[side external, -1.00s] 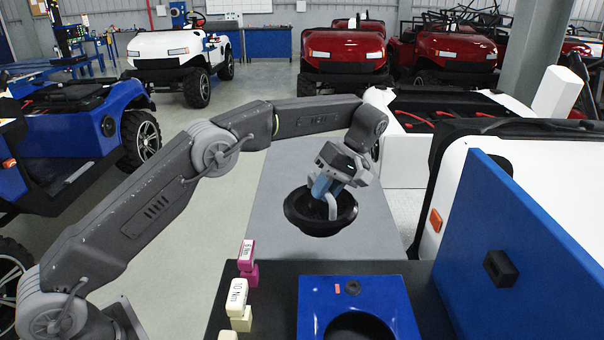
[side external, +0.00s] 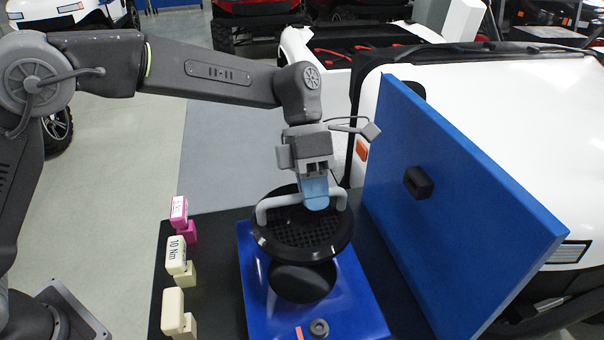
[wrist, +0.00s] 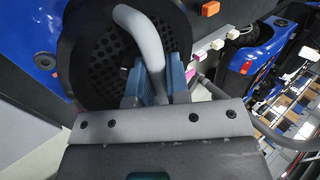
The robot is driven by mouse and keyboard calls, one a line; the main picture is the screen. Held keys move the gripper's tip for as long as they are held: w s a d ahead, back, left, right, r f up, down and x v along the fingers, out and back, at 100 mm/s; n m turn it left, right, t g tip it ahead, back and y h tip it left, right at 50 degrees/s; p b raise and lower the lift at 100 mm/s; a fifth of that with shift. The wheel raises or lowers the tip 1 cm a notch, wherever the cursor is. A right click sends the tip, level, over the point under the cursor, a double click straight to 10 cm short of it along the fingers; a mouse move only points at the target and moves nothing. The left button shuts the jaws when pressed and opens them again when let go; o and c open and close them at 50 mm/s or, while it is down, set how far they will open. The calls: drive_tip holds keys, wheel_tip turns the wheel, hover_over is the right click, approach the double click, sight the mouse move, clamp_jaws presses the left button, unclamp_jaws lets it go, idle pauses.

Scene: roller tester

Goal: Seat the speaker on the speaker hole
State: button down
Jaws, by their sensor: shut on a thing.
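The speaker (side external: 305,228) is a round black dish with a grille and a grey bow handle. My gripper (side external: 315,200), with blue fingers, is shut on the handle and holds the speaker over the blue panel (side external: 262,312). In the wrist view, the speaker (wrist: 82,75) and its grey handle (wrist: 140,28) show at my gripper (wrist: 152,85). A dark round shape (side external: 300,285) shows below the speaker's near edge. I cannot tell whether it is the panel's hole or the speaker's underside, nor whether the speaker touches the panel.
A black knob (side external: 319,327) sits on the panel's near part. Several labelled blocks, such as the cream one (side external: 177,255) and the pink one (side external: 179,212), stand left. A tall blue board (side external: 450,200) with a black handle (side external: 418,182) stands right.

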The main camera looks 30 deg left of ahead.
drive_tip(key=shift+a+f, duration=0.1)
drive_tip(key=shift+f, duration=1.8)
drive_tip(key=shift+w, duration=0.1)
drive_tip(key=shift+f, duration=2.85)
drive_tip(key=shift+f, duration=0.45)
drive_tip(key=shift+f, duration=0.35)
drive_tip(key=shift+f, duration=0.35)
drive_tip(key=shift+f, duration=0.7)
drive_tip(key=shift+f, duration=0.3)
drive_tip(key=shift+f, duration=0.4)
